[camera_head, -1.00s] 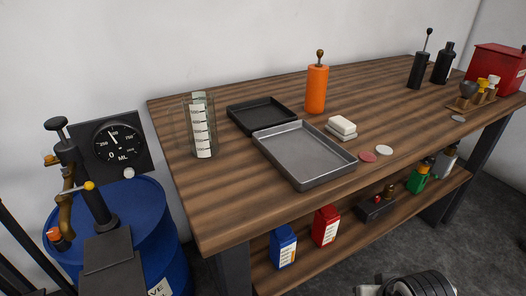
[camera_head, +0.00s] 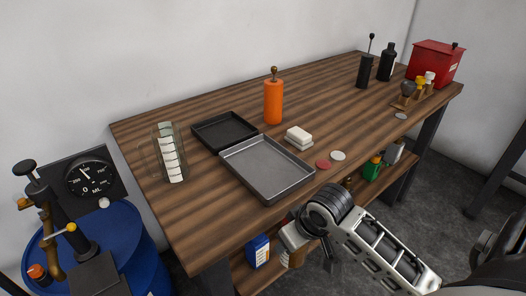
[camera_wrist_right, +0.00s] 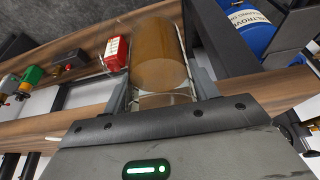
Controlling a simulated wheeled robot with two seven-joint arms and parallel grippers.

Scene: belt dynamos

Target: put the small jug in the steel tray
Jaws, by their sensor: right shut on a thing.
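The small jug, a clear vessel with amber contents, fills the middle of the right wrist view (camera_wrist_right: 160,60). My right gripper (camera_wrist_right: 165,92) is shut on it, one finger on each side. In the head view the right gripper (camera_head: 292,240) is beyond the front edge of the bench, below and right of the tray, and the jug (camera_head: 291,259) shows only partly beneath it. The steel tray (camera_head: 268,168) lies empty on the bench, near its front edge. My left gripper is not in view.
An orange bottle (camera_head: 273,102), white blocks (camera_head: 299,136) and two discs (camera_head: 323,165) are near the steel tray. A blue box (camera_head: 258,250) and red box (camera_wrist_right: 117,53) are on the lower shelf.

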